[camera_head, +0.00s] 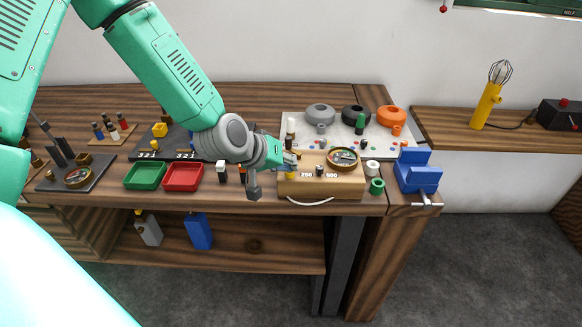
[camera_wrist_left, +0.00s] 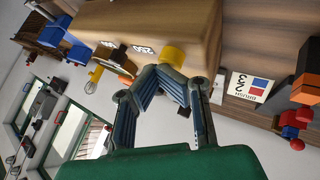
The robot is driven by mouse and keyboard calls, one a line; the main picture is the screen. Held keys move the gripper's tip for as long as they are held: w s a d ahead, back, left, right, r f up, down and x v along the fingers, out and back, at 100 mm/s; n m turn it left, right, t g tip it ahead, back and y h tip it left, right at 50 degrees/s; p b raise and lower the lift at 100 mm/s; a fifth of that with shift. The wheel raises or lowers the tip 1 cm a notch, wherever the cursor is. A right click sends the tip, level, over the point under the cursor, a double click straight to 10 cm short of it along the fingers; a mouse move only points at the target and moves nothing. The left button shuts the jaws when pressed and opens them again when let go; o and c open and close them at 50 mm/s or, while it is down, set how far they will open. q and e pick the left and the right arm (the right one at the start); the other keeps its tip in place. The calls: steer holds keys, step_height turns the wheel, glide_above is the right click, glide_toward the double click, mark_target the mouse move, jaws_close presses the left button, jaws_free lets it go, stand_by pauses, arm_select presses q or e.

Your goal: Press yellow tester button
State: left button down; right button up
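The yellow tester button (camera_wrist_left: 172,54) sticks out of the wooden tester box (camera_wrist_left: 120,20) in the left wrist view. In the head view the box (camera_head: 340,190), with labels 250 and 500, stands at the bench's front edge, and the button (camera_head: 291,175) shows small near its left end. My left gripper (camera_head: 291,160) is by the box's left end, close to the button. In the left wrist view the fingers of the gripper (camera_wrist_left: 184,86) come together at their tips, with nothing seen between them. Whether they touch the button I cannot tell. My right gripper is out of view.
A green tray (camera_head: 145,175) and a red tray (camera_head: 183,177) lie left of the box. A blue vise (camera_head: 418,174) is at the bench's right end.

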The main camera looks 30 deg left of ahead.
arm_select(q)
steer(key=shift+a+r, duration=0.2)
steer(key=shift+r, duration=0.15)
step_height(320, 180, up, 6)
steer(key=p, duration=0.5)
stand_by(0.7)
